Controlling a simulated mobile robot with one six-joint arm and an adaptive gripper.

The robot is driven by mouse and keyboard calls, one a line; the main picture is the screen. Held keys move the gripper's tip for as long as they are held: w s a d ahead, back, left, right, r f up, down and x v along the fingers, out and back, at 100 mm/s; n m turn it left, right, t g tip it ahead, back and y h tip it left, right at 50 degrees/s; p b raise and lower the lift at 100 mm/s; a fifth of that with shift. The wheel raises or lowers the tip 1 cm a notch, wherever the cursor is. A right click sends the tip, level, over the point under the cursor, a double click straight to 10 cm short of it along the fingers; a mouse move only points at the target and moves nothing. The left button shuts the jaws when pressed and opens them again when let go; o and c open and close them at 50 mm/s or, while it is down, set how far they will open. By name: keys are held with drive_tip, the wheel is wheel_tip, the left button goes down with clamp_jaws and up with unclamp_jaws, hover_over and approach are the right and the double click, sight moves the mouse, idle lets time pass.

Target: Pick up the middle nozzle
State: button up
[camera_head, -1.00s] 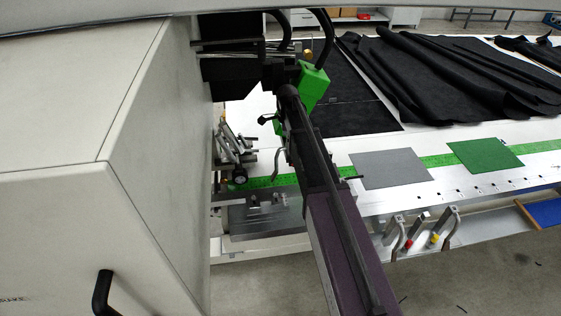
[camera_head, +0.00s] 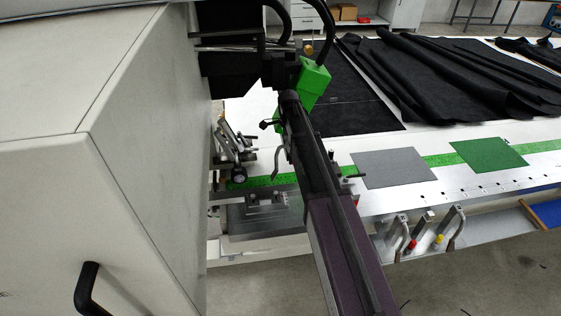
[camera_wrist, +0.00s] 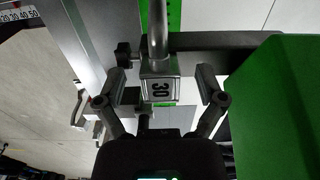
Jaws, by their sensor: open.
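In the wrist view my gripper (camera_wrist: 161,82) is open, with one grey finger on each side of a metal nozzle block (camera_wrist: 160,90). The block has a plate marked "30" and a round tube (camera_wrist: 157,30) running up from it. Both fingers look apart from the block, with gaps on either side. I cannot tell how far in depth the fingers reach around it. In the head view, curved nozzle tubes (camera_head: 402,238) (camera_head: 457,228) stand along the table's front rail, near red and yellow parts. My gripper cannot be made out in the head view.
A large green block (camera_wrist: 285,110) is close to the right finger in the wrist view. A dark bar (camera_wrist: 222,41) crosses above the fingers. The purple beam (camera_head: 345,250) and green housing (camera_head: 314,80) stand over the table. A pale cabinet (camera_head: 130,150) fills the left.

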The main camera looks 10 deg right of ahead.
drive_tip(key=shift+f+b, duration=0.4)
drive_tip(key=shift+f, duration=0.25)
clamp_jaws()
